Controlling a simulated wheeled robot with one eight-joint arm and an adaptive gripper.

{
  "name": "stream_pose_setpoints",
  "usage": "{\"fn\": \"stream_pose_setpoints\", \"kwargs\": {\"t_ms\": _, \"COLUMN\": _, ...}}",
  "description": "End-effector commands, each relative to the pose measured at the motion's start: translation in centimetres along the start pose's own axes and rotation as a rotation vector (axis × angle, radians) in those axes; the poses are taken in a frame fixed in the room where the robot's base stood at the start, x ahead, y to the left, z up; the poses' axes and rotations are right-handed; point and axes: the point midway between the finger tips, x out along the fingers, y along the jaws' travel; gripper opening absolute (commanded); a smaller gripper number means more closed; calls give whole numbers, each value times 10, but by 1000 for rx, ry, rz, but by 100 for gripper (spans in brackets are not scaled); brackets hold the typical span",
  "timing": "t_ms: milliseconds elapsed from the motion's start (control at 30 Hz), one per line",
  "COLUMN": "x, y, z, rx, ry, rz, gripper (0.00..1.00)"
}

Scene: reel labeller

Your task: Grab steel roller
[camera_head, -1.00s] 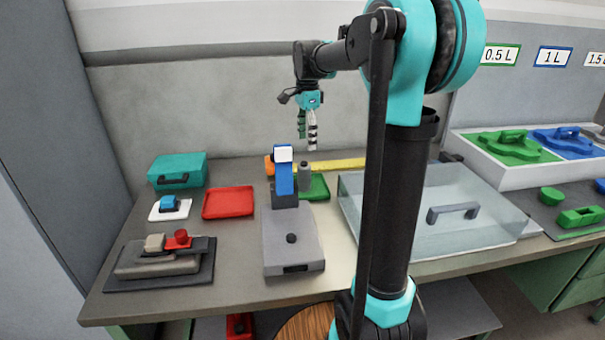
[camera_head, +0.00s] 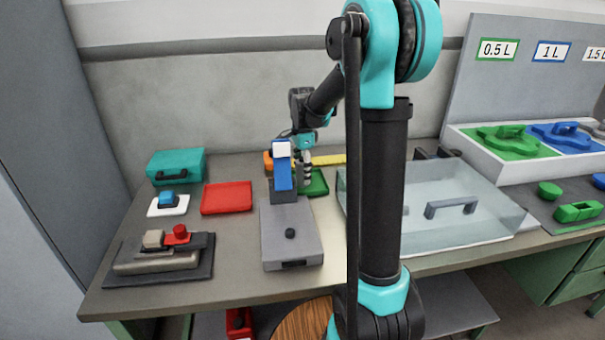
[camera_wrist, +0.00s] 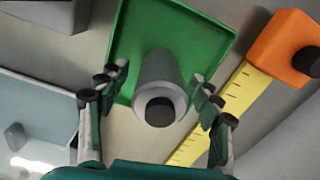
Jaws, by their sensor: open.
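The steel roller is a grey cylinder (camera_wrist: 160,85) with a dark round end, standing on the green tray (camera_wrist: 128,30) in the wrist view. My gripper (camera_wrist: 163,92) is open, with one finger on each side of the cylinder. I cannot tell whether the fingers touch it. In the head view my gripper (camera_head: 305,168) is low over the green tray (camera_head: 318,183), behind the blue and white upright of the grey device (camera_head: 291,240). The cylinder is mostly hidden there by the gripper and the upright.
A yellow ruler strip (camera_wrist: 235,92) with an orange block (camera_wrist: 285,47) lies beside the green tray. A red tray (camera_head: 227,197), a teal case (camera_head: 176,165) and a stacked grey device (camera_head: 160,258) are on the left.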

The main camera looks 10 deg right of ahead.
Motion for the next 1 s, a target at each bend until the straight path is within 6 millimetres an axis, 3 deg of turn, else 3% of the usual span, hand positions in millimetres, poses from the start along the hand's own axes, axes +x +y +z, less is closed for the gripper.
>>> {"fn": "stream_pose_setpoints", "kwargs": {"t_ms": 200, "x": 22, "y": 0, "z": 0, "rx": 1, "ry": 0, "rz": 0, "gripper": 65}}
{"fn": "stream_pose_setpoints", "kwargs": {"t_ms": 467, "x": 23, "y": 0, "z": 0, "rx": 1, "ry": 0, "rz": 0, "gripper": 64}}
{"fn": "stream_pose_setpoints", "kwargs": {"t_ms": 1000, "x": 23, "y": 0, "z": 0, "rx": 1, "ry": 0, "rz": 0, "gripper": 0}}
